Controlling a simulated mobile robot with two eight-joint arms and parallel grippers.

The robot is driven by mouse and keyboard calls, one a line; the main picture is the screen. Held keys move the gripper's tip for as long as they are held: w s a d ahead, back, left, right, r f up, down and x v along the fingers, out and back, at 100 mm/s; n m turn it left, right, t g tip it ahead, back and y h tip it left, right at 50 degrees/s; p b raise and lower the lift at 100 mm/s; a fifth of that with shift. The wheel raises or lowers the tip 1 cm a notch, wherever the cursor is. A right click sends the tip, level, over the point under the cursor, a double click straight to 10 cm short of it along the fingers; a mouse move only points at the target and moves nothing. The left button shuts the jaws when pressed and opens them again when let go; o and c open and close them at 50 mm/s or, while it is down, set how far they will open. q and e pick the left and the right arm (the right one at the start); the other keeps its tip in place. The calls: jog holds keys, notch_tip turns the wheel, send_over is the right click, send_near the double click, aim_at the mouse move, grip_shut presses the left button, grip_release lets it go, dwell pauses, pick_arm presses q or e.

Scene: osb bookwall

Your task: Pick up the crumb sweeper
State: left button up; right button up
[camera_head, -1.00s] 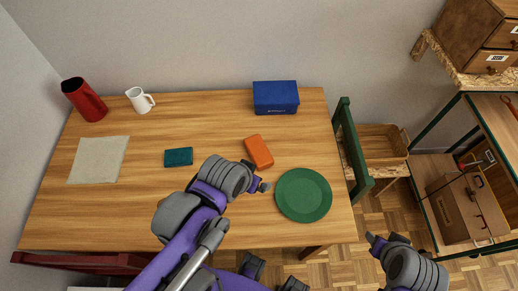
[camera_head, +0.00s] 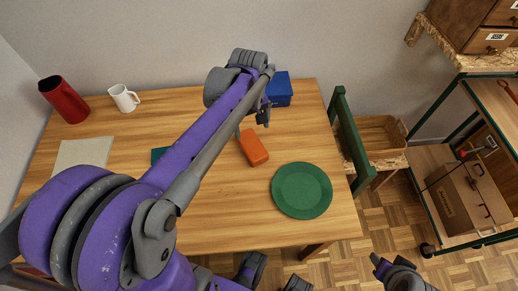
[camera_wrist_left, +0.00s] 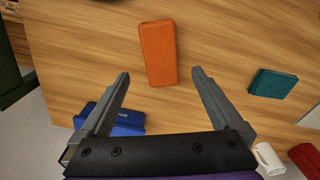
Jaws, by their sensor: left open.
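The orange oblong block (camera_head: 253,147), which I take to be the crumb sweeper, lies flat on the wooden table, left of the green plate. In the left wrist view the orange block (camera_wrist_left: 158,52) lies ahead, with its near end between the lines of the fingertips. My left gripper (camera_head: 253,123) is open and empty, above the table on the far side of the block; its spread fingers (camera_wrist_left: 160,74) also show in the wrist view. No contact with the block is visible. My right gripper (camera_head: 380,264) shows only partly at the lower right, away from the table.
The green plate (camera_head: 302,190) sits near the table's right edge. A blue box (camera_head: 280,90) stands at the back, partly behind my left gripper. A red pitcher (camera_head: 64,100), white mug (camera_head: 123,98), pale cloth (camera_head: 84,153) and teal item (camera_wrist_left: 273,84) are farther left. A green chair (camera_head: 350,140) borders the right edge.

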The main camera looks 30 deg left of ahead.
aim_at(252, 144)
pick_arm(q)
jog(key=f, duration=0.3)
jog(key=f+b, duration=0.1)
jog(key=f, duration=0.7)
jog(key=shift+w+a+f, duration=0.1)
jog(key=shift+w+a, duration=0.15)
jog(key=shift+a, duration=0.15)
jog(key=c, duration=1.5)
notch_tip(252, 144, up, 10)
jog(key=shift+r+p, duration=0.1)
jog(key=shift+p, duration=0.4)
jog(key=o, duration=1)
jog(key=c, duration=0.5)
